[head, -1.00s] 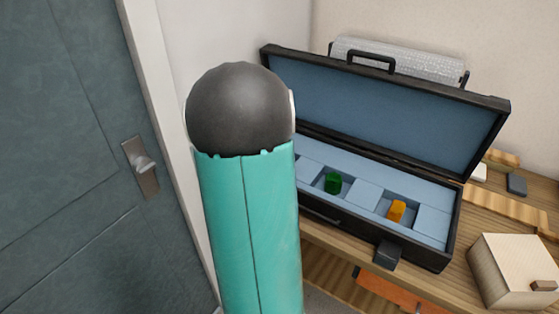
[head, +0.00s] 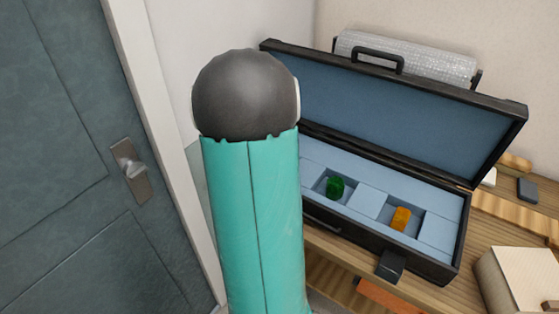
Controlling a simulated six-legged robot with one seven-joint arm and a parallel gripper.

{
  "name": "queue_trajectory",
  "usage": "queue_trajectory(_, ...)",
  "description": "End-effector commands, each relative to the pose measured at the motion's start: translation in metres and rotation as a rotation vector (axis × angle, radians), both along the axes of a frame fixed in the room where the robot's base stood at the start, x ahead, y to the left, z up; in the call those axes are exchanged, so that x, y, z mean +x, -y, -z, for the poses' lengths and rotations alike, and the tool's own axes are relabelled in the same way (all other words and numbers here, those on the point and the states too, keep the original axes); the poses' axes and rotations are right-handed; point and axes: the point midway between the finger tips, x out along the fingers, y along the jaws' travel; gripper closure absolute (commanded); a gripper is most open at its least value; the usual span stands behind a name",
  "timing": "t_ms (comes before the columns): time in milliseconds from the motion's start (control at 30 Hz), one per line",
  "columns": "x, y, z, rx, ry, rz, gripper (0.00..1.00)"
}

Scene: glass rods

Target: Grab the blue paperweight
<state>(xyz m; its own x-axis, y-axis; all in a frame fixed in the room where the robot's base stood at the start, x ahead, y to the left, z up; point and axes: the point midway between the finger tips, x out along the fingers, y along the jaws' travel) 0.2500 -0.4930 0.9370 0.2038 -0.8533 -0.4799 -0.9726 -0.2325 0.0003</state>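No blue paperweight shows in the head view. An open black case (head: 345,244) with pale blue lining stands on the wooden table. A green piece (head: 335,187) sits in one of its compartments, and an orange piece (head: 401,218) sits in another, farther right. The left end of the case is hidden behind my teal and black arm. My gripper is not in the view.
A ribbed silvery roll (head: 405,58) is behind the case lid. A grey-green door (head: 55,160) with a metal handle (head: 131,171) is at the left.

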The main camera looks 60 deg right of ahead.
Motion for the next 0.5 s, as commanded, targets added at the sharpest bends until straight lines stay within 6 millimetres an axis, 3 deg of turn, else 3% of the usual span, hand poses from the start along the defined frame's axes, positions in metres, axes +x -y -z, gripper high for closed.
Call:
queue_trajectory(333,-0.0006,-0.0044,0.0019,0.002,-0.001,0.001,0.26)
queue_trajectory(500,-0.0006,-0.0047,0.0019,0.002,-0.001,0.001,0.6)
